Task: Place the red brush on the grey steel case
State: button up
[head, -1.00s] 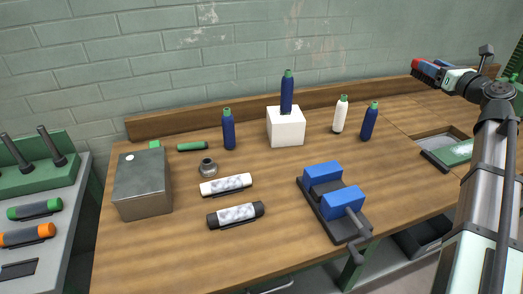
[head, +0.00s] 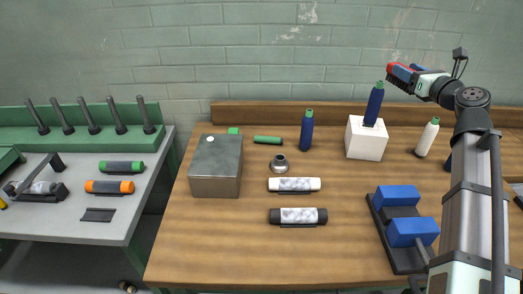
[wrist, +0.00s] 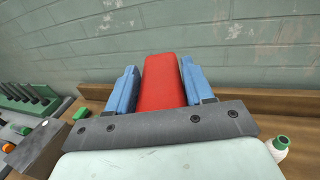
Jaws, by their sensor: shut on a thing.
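The red brush (wrist: 160,84) is between the two blue fingers of my gripper (wrist: 158,88) in the wrist view. In the head view my gripper (head: 404,75) is at the upper right, shut on the red brush (head: 391,74), whose dark bristles hang below it. It is held high in front of the wall, well above the table. The grey steel case (head: 216,165) stands at the left of the wooden table, far left of my gripper. Its top is flat, with a small white spot near the back. Its corner also shows at the lower left of the wrist view (wrist: 38,148).
A blue bottle (head: 375,104) stands on a white block (head: 366,141) close below my gripper. Another blue bottle (head: 306,131) and a white bottle (head: 427,138) stand nearby. A blue vise-like tool (head: 402,225) sits at the front right. The table front (head: 215,255) is clear.

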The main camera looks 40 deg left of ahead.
jog(key=s+a+n+g+y, duration=0.1)
jog(key=s+a+g, duration=0.1)
jog(key=s+a, duration=0.75)
jog(key=n+g+y, duration=0.1)
jog(key=n+g, duration=0.4)
jog(key=g, duration=0.2)
send_over(219, 154)
jog(key=shift+d+f, duration=0.1)
jog(key=shift+f, duration=10.25)
jog(key=shift+f, duration=0.1)
jog(key=o, duration=1.1)
jog(key=shift+c, duration=0.2)
